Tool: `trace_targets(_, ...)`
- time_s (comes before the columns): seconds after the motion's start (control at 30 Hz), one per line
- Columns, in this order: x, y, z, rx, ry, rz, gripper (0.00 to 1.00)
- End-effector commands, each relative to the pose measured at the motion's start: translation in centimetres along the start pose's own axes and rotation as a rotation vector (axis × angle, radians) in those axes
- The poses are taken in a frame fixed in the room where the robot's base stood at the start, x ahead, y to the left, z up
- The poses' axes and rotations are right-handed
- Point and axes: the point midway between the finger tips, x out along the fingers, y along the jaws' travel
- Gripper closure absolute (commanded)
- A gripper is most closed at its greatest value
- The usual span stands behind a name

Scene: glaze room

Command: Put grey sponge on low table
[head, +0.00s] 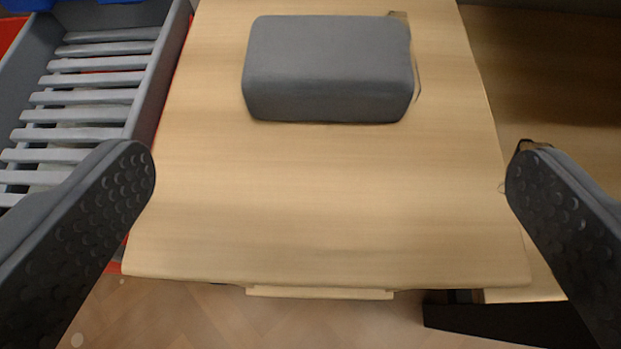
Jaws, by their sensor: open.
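The grey sponge (328,70) is a rounded block lying flat on a light wooden table top (330,210), towards its far side. I take this wooden surface to be the low table, but its height is hard to judge from this one view. My gripper (330,172) is open and empty. Its two dark, studded fingers are wide apart at the left and right, on the near side of the sponge. They do not touch the sponge.
A grey slatted crate (95,95) stands along the left side of the table, with red parts around it. A brown wooden surface (550,80) lies to the right. A dark block-like part (500,322) is at the lower right. The table's near half is clear.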

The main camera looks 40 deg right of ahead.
Motion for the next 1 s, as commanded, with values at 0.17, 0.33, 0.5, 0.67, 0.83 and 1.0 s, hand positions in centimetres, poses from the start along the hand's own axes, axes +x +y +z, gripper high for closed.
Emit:
trace_targets(0.17, -0.4, 0.0, 0.1, 0.000, -0.001, 0.000, 0.00)
trace_targets(0.33, -0.4, -0.1, -0.1, 0.001, -0.001, -0.002, 0.00)
trace_targets(0.5, -0.4, -2.9, -3.0, 0.023, 0.001, -0.046, 0.00)
trace_targets(0.67, -1.4, -8.4, -9.5, 0.057, 0.005, -0.143, 0.00)
trace_targets(0.83, -4.0, -14.4, -17.0, 0.074, 0.007, -0.259, 0.00)
trace_targets(1.0, -8.3, -19.5, -24.5, 0.068, 0.012, -0.372, 0.00)
